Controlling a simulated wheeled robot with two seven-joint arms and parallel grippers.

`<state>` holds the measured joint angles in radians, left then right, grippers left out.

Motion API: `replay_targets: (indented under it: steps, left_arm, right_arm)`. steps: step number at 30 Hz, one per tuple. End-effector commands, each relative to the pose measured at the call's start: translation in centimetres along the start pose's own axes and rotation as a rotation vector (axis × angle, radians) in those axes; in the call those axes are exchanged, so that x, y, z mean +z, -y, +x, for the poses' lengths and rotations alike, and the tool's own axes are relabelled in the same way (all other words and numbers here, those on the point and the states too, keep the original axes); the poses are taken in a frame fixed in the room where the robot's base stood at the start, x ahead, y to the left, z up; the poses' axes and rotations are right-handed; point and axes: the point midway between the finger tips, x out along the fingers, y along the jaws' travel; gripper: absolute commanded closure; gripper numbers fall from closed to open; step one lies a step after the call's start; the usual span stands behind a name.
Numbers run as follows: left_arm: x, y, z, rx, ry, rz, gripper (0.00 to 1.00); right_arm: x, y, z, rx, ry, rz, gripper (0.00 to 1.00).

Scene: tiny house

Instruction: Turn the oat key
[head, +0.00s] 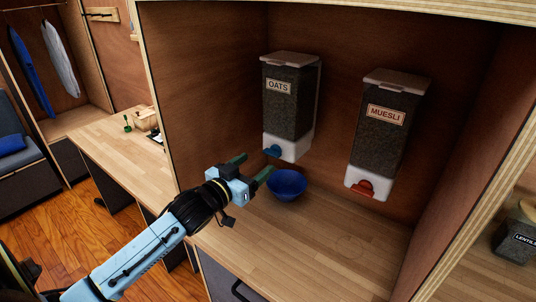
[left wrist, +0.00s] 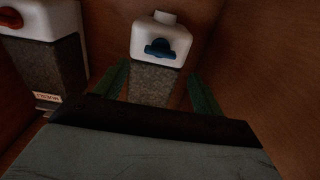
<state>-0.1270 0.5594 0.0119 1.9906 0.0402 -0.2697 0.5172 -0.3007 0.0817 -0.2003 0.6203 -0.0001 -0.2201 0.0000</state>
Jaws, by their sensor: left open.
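The oats dispenser (head: 287,105) hangs on the back wall of the niche, labelled OATS, with a white base. Its blue key (head: 272,151) sits on the front of that base; it also shows in the left wrist view (left wrist: 160,48), lying roughly crosswise. My left gripper (head: 251,168) is open, in front of and a little below the key, apart from it. In the left wrist view its green fingers (left wrist: 160,88) stand either side of the dispenser, with nothing between them at the key. A blue bowl (head: 287,186) stands on the counter below the dispenser. My right gripper is not in view.
The muesli dispenser (head: 383,130) with a red key (head: 363,187) hangs to the right. Wooden side walls enclose the niche. The counter (head: 310,245) in front of the bowl is clear. A lentil jar (head: 518,238) stands beyond the right wall.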

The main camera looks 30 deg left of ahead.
Motion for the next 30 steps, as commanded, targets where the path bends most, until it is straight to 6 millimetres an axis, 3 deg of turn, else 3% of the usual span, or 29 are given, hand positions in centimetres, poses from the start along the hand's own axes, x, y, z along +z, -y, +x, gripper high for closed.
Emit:
replay_targets:
  steps: [6,12,25,30]
  left_arm:
    - [-0.1,0.0,3.6,-0.001,-0.001,0.000,0.31]
    - [0.0,0.0,5.8,-0.001,0.000,0.000,0.31]
    - [0.1,0.0,6.5,0.000,0.002,0.000,0.31]
    - [0.0,0.0,6.5,0.000,0.001,0.000,0.52]
  right_arm:
    - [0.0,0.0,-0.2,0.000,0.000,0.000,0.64]
    - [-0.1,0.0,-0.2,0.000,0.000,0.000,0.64]
    - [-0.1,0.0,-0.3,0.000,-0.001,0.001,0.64]
    - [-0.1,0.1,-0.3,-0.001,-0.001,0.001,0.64]
